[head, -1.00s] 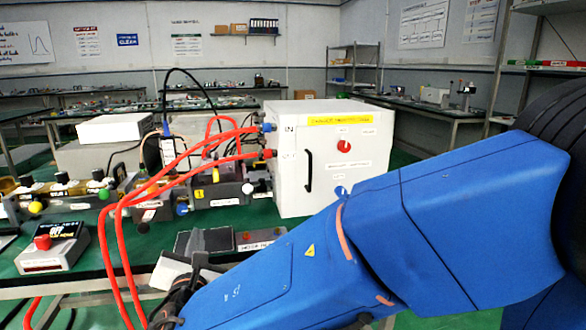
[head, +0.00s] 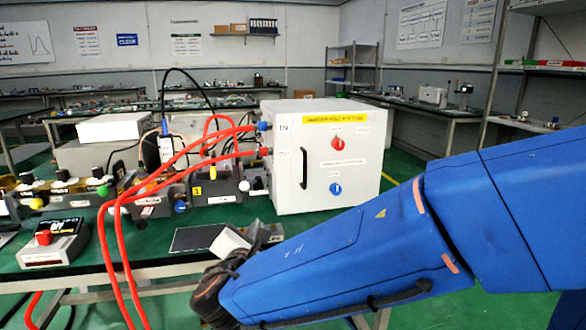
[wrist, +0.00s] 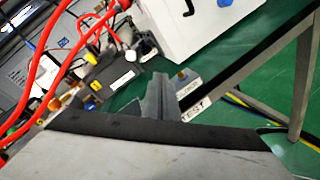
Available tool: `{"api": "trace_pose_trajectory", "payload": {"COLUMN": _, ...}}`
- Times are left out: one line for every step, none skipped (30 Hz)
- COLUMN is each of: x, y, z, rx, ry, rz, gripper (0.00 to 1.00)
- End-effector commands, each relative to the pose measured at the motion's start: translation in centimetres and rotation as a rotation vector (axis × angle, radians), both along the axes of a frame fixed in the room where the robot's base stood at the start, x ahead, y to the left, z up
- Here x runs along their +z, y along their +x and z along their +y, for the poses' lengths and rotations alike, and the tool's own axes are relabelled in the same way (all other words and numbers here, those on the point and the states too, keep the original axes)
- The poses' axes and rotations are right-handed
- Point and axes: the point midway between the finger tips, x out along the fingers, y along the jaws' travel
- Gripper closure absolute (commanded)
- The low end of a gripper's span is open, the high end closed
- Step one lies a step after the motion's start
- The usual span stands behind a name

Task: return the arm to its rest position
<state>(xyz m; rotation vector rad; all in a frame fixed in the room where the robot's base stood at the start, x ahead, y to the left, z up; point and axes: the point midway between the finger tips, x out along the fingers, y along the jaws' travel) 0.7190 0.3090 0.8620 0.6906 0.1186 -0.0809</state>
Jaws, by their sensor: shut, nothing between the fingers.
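My blue arm crosses the lower right of the head view. My gripper (head: 264,232), grey and shut, is at its far end, in front of the white cabinet (head: 318,190) and over the front part of the green bench (head: 150,243). In the wrist view the grey fingers of my gripper (wrist: 157,98) are together with nothing between them. Part of the cabinet (wrist: 210,30) shows beyond them. The cabinet has a black handle, a red knob and a blue knob.
Red hoses (head: 118,230) loop from the cabinet over the bench's front edge, left of my gripper. A small box with a red button (head: 43,238) stands at the left. A dark flat panel (head: 196,239) lies beside my gripper. Green floor is free at the right.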

Motion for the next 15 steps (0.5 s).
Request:
{"api": "trace_pose_trajectory", "payload": {"x": 0.1, "y": 0.5, "z": -2.2, "rx": -0.047, "ry": 0.028, "rz": 0.020, "gripper": 1.00}}
{"api": "trace_pose_trajectory", "payload": {"x": 0.0, "y": 0.8, "z": -3.6, "rx": -0.077, "ry": 0.047, "rz": 0.034, "gripper": 1.00}}
{"api": "trace_pose_trajectory", "payload": {"x": -0.1, "y": 1.1, "z": -5.5, "rx": -0.119, "ry": 0.075, "rz": 0.054, "gripper": 1.00}}
{"api": "trace_pose_trajectory", "payload": {"x": -0.3, "y": 1.3, "z": -7.0, "rx": -0.152, "ry": 0.096, "rz": 0.070, "gripper": 1.00}}
{"api": "trace_pose_trajectory", "payload": {"x": -0.4, "y": 1.4, "z": -8.5, "rx": -0.184, "ry": 0.118, "rz": 0.086, "gripper": 1.00}}
{"api": "trace_pose_trajectory", "payload": {"x": -0.7, "y": 1.4, "z": -10.3, "rx": -0.227, "ry": 0.147, "rz": 0.107, "gripper": 1.00}}
{"api": "trace_pose_trajectory", "payload": {"x": -0.8, "y": 1.4, "z": -11.8, "rx": -0.260, "ry": 0.172, "rz": 0.121, "gripper": 1.00}}
{"api": "trace_pose_trajectory", "payload": {"x": -1.0, "y": 1.4, "z": -13.1, "rx": -0.291, "ry": 0.195, "rz": 0.136, "gripper": 1.00}}
{"api": "trace_pose_trajectory", "payload": {"x": -1.2, "y": 1.3, "z": -14.9, "rx": -0.334, "ry": 0.227, "rz": 0.154, "gripper": 1.00}}
{"api": "trace_pose_trajectory", "payload": {"x": -1.4, "y": 1.1, "z": -16.2, "rx": -0.365, "ry": 0.252, "rz": 0.167, "gripper": 1.00}}
{"api": "trace_pose_trajectory", "payload": {"x": -1.6, "y": 1.0, "z": -17.4, "rx": -0.395, "ry": 0.275, "rz": 0.181, "gripper": 1.00}}
{"api": "trace_pose_trajectory", "payload": {"x": -1.9, "y": 0.6, "z": -19.1, "rx": -0.437, "ry": 0.310, "rz": 0.198, "gripper": 1.00}}
{"api": "trace_pose_trajectory", "payload": {"x": -2.1, "y": 0.4, "z": -20.3, "rx": -0.467, "ry": 0.334, "rz": 0.212, "gripper": 1.00}}
{"api": "trace_pose_trajectory", "payload": {"x": -2.4, "y": 0.1, "z": -21.5, "rx": -0.497, "ry": 0.360, "rz": 0.223, "gripper": 1.00}}
{"api": "trace_pose_trajectory", "payload": {"x": -2.7, "y": -0.4, "z": -23.0, "rx": -0.537, "ry": 0.395, "rz": 0.239, "gripper": 1.00}}
